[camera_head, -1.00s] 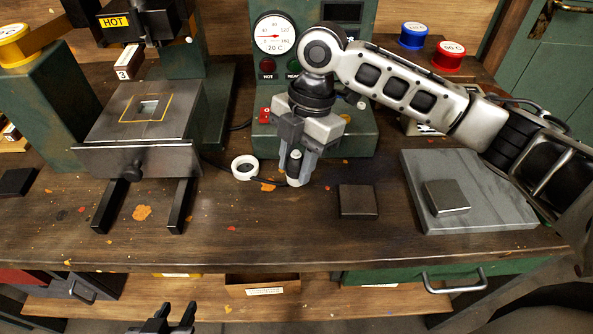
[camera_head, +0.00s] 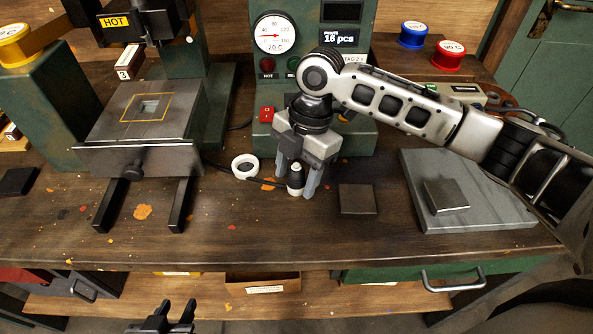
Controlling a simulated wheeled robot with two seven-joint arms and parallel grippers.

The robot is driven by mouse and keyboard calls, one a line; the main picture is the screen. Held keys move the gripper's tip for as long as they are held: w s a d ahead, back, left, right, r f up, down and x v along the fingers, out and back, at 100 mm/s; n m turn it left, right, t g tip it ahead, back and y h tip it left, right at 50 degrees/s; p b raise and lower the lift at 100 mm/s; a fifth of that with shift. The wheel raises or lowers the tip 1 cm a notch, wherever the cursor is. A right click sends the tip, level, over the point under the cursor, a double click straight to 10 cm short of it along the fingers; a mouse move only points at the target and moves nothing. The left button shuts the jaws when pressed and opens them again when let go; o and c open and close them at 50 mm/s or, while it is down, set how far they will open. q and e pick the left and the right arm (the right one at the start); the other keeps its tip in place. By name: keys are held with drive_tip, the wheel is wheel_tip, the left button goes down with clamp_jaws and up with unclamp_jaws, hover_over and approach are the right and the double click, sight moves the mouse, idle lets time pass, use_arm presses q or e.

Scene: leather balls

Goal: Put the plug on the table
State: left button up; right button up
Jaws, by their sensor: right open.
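Whether the fingers touch the plug cannot be told. My left gripper (camera_head: 170,318) is at the bottom edge, below the table front, with its two dark fingers apart and nothing between them.
A white ring (camera_head: 245,166) lies left of the plug. A dark square block (camera_head: 357,199) lies to its right. A grey slab (camera_head: 480,212) with a metal block (camera_head: 446,196) is further right. A press bed (camera_head: 140,158) stands left. The green gauge box (camera_head: 350,139) is behind.

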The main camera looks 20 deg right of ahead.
drive_tip(key=v, duration=1.2)
drive_tip(key=shift+r, duration=0.1)
